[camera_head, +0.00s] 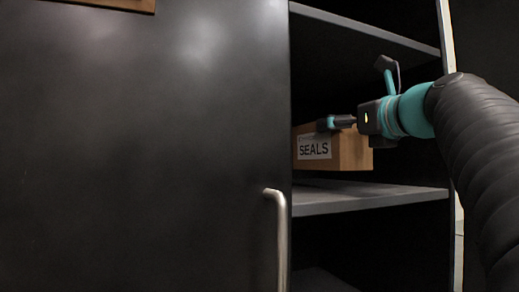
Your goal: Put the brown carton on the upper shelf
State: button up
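The brown carton (352,150) has a white label reading SEALS and is inside the open right part of a dark cabinet, above the middle shelf board (372,196). Its left end is cut off by the cabinet door's edge. My gripper (336,123) reaches in from the right, with a dark finger across the carton's upper edge. The other finger is not clearly visible, so its grip on the carton cannot be made out. A higher shelf board (370,32) runs above the carton.
A large dark door (150,150) with a metal handle (279,235) covers the left of the view. A light upright edge (447,45) bounds the opening on the right, near my arm. Dark open space lies between the boards and below the middle one.

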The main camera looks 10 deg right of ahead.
jog(key=shift+f+b, duration=0.65)
jog(key=shift+f, duration=1.3)
jog(key=o, duration=1.4)
jog(key=shift+f, duration=0.1)
jog(key=shift+o, duration=0.2)
